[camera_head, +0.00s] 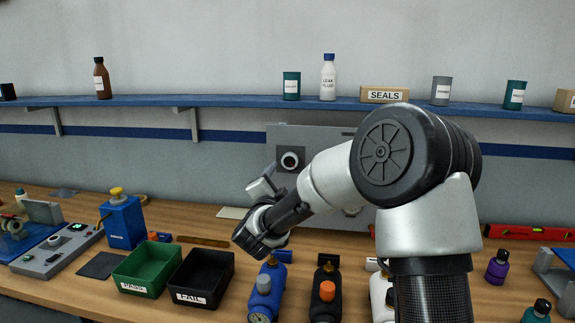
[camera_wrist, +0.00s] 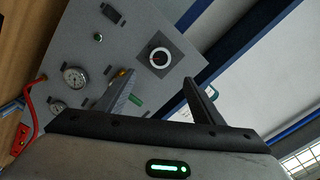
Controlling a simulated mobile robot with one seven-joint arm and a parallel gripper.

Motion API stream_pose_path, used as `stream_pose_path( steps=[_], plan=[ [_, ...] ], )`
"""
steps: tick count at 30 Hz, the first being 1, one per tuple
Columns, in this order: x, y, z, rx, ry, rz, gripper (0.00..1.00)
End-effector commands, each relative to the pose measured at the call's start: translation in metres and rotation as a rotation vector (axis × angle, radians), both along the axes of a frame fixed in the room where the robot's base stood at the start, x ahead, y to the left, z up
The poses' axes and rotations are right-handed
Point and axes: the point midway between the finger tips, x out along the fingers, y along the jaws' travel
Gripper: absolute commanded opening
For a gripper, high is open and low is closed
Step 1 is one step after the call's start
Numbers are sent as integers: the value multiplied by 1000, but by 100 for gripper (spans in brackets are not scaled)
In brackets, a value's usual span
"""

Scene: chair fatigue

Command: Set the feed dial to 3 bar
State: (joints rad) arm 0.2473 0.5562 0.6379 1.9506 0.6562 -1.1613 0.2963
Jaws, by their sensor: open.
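The feed dial (camera_wrist: 160,57) looks like a round knob with a white ring on a dark square plate. It sits on the grey upright panel (camera_wrist: 110,50), and its scale is too small to read. The dial also shows in the head view (camera_head: 289,160), just above my gripper (camera_head: 262,184). In the wrist view my gripper (camera_wrist: 160,82) is open, with its two fingers apart and nothing between them. The dial lies beyond the fingertips, between their directions, and looks apart from them. My arm hides much of the panel in the head view.
The panel carries gauges (camera_wrist: 75,77) and a red hose (camera_wrist: 30,105). On the bench stand a green bin (camera_head: 148,266), a black bin (camera_head: 203,277) and blue (camera_head: 266,290) and black (camera_head: 325,295) regulator-like bodies below my arm. A blue shelf (camera_head: 230,101) with bottles runs above.

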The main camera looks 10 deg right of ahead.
Motion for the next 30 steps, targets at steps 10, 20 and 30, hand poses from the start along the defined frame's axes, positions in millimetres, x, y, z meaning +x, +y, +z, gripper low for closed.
stream_pose_path(
  steps=[10, 20, 30],
  plan=[
    [74, -25, 0, 3, 2, -2, 62],
    [126, -41, 0, 1, 1, 2, 62],
    [136, -44, 0, -2, 1, 2, 62]
  ],
)
